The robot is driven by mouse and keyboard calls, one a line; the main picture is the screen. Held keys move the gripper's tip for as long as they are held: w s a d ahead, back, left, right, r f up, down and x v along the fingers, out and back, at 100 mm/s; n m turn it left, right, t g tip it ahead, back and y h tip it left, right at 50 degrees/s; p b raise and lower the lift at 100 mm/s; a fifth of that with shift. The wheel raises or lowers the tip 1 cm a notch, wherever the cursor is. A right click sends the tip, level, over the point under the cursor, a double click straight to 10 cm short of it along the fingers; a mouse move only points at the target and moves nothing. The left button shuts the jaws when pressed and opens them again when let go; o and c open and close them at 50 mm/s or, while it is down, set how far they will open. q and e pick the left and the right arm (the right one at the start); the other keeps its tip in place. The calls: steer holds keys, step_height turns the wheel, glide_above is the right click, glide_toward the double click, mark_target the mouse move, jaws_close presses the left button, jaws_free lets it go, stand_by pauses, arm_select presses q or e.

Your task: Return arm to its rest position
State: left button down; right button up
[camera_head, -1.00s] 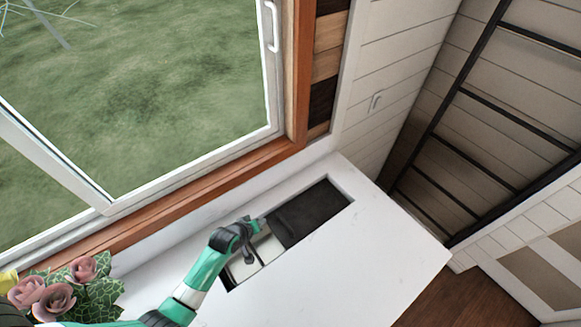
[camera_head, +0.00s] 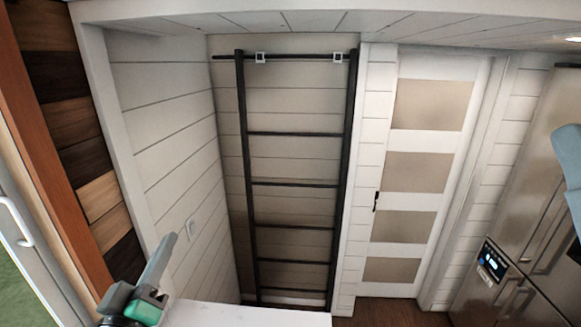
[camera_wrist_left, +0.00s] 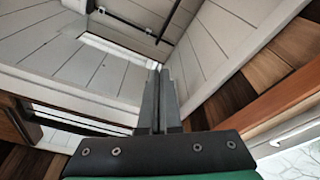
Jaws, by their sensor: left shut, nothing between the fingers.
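My left gripper (camera_head: 168,243) is raised at the lower left in the head view, with its grey fingers pointing up and its green body below. In the left wrist view its two fingers (camera_wrist_left: 160,72) stand side by side, pressed together with nothing between them. They point toward white panelled walls and touch nothing. A blue-grey part of my own body shows at the right edge of the head view. My right gripper's fingers are not visible.
A white counter (camera_head: 240,315) lies at the bottom. A black ladder (camera_head: 295,184) stands at the back wall, beside a panelled white door (camera_head: 425,165). A steel fridge (camera_head: 530,220) is at the right.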

arm_select(q)
steer(key=s+d+r+m+t+h, duration=0.1)
steer(key=s+d+r+m+t, duration=0.1)
steer(key=s+r, duration=0.6)
steer(key=s+d+r+m+t+h, duration=0.2)
steer(key=s+r+m+t, duration=0.3)
steer(key=r, duration=1)
steer(key=s+d, duration=0.1)
steer(key=s, duration=0.2)
steer(key=shift+s+m, duration=0.4)
steer(key=shift+d, duration=0.1)
